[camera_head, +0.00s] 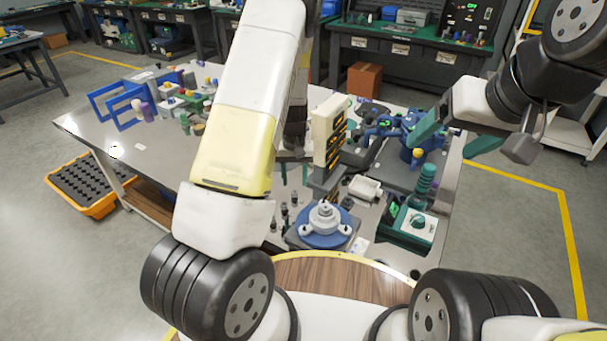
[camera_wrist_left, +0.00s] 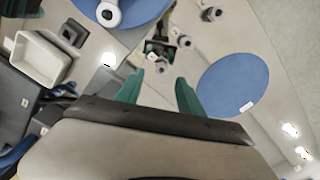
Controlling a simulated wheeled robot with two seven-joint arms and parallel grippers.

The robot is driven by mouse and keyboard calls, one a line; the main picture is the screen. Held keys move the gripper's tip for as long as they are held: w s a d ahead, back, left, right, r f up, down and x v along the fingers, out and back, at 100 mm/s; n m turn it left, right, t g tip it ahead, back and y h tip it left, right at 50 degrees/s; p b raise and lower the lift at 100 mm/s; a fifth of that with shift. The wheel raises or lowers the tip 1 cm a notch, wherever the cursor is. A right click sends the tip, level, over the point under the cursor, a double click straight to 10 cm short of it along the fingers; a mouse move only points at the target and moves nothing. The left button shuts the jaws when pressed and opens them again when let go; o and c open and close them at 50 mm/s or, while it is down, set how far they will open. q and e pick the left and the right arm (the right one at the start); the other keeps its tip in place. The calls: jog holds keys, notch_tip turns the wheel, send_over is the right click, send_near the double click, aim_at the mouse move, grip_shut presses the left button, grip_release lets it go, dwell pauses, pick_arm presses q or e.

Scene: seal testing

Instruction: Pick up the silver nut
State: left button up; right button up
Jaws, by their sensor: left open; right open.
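My left gripper (camera_head: 294,174) points down over the workbench, partly hidden by my arm in the head view. In the left wrist view its two teal fingers (camera_wrist_left: 160,86) are apart with nothing between them. A small silver nut-like piece (camera_wrist_left: 152,57) lies just beyond the fingertips. Similar metal pieces (camera_wrist_left: 184,42) and (camera_wrist_left: 211,14) stand farther off; I cannot tell for certain which one is the silver nut. Small metal parts (camera_head: 284,212) also show below my left gripper in the head view. My right gripper (camera_head: 456,138) is open and empty, raised at the right of the bench.
A grey flanged fitting sits on a blue round base (camera_head: 323,240) near the bench's front edge. A blue disc (camera_wrist_left: 232,85) lies right of my left fingers. A white open box (camera_wrist_left: 40,57) is at left. A green-and-white device (camera_head: 412,228) stands at front right.

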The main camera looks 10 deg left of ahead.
aim_at(295, 193)
pick_arm(q)
notch_tip(295, 193, down, 4)
jog(key=shift+a+f, duration=0.1)
jog(key=shift+f, duration=0.15)
jog(key=shift+c, duration=0.5)
grip_shut()
